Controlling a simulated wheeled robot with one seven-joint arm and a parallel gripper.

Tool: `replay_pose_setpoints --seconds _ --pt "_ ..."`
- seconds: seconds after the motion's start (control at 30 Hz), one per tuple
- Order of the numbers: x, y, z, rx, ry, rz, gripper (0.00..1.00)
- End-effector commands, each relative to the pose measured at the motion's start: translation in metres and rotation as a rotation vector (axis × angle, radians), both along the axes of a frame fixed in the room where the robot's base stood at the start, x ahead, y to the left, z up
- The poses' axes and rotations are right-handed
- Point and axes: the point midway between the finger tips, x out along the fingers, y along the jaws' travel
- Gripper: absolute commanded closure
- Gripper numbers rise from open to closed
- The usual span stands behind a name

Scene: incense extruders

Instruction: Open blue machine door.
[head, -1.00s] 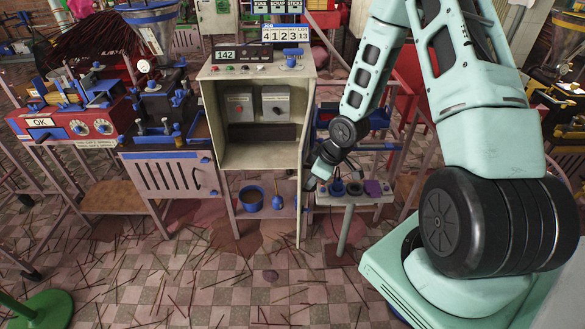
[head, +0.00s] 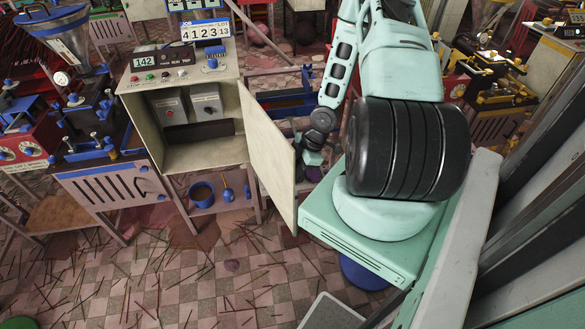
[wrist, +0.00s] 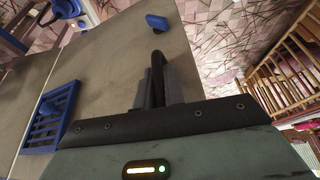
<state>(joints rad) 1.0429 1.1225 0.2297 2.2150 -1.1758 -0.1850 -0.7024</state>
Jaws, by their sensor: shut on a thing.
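The cream machine cabinet (head: 186,82), with blue-trimmed displays on top, has its compartment open to view. Its door (head: 266,155) is hinged on the cabinet's right side and stands wide open, with its inner face showing. My gripper (wrist: 157,88) is shut on a dark handle (wrist: 157,64) on the door's outer face in the wrist view. In the head view my wrist is at the door's far side, and the fingertips and handle are hidden behind the door. A blue knob (wrist: 157,22) and a blue slatted vent (wrist: 50,118) sit on the grey panels in the wrist view.
A blue pot (head: 202,194) stands on the shelf under the cabinet. A grey slotted machine (head: 113,190) stands to the left. Thin sticks litter the tiled floor (head: 180,270), which is otherwise fairly clear in front. A blue round stool top (head: 362,273) is beside my base.

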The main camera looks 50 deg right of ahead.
Motion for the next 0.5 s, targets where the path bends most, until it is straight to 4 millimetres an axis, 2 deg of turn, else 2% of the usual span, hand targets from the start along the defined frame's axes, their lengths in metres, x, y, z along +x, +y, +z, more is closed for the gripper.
replay_pose_setpoints --seconds 0.27,0.3,0.5 --pt "-0.0011 -0.0006 -0.0005 -0.002 0.004 -0.001 1.0" --pt "-0.0011 -0.0006 -0.0005 -0.002 0.004 -0.001 0.8" --pt "-0.0004 -0.0005 -0.0004 -0.001 0.003 -0.001 0.8"
